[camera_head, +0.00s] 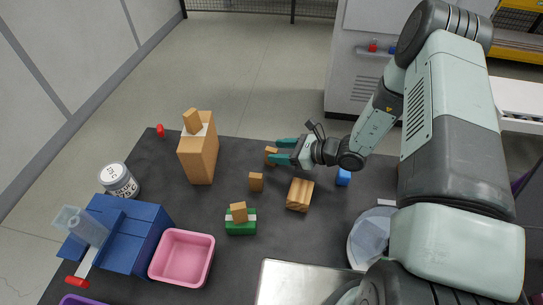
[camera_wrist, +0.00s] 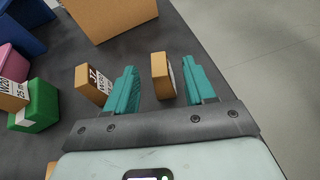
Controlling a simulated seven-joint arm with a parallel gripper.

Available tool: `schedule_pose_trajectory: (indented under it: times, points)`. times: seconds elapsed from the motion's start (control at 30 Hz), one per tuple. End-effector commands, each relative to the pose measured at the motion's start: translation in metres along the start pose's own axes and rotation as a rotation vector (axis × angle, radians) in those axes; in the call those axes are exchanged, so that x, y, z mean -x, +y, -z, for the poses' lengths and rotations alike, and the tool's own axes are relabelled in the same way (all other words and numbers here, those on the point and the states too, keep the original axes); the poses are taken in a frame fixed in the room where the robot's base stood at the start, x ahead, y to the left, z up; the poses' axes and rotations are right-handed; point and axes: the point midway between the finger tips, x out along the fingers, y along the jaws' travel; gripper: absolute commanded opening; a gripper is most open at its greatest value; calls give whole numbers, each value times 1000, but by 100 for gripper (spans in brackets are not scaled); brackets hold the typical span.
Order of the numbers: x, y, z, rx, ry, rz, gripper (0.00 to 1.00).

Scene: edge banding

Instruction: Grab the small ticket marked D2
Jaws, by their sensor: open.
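My gripper (camera_head: 279,151) is open, low over the far part of the dark table. A small tan block (camera_head: 270,158) stands at its fingertips. In the wrist view, this block (camera_wrist: 160,76) sits between the two teal fingers, nearer the right one. Its white label is turned edge-on, so I cannot read it. A second small tan block (camera_head: 256,182) stands left of the gripper; in the wrist view, it (camera_wrist: 92,84) carries a label that seems to read J2. A third (camera_head: 239,212) sits on a green-and-white block (camera_head: 240,227). I see no legible D2.
A tall tan box (camera_head: 200,155) with a small block (camera_head: 192,121) on top stands left of the gripper. A pink bin (camera_head: 181,257) and blue dispenser (camera_head: 135,235) stand front left.

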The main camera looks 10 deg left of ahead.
Motion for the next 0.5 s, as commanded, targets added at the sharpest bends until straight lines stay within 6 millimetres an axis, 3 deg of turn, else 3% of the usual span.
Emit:
schedule_pose_trajectory:
  times: [0.1,0.2,0.4,0.5]
  points:
    - [-22,1,0,1,1,-3,54]
    - [-32,0,0,0,1,0,54]
    - [-33,0,0,0,1,0,54]
    - [-33,0,0,0,1,1,42]
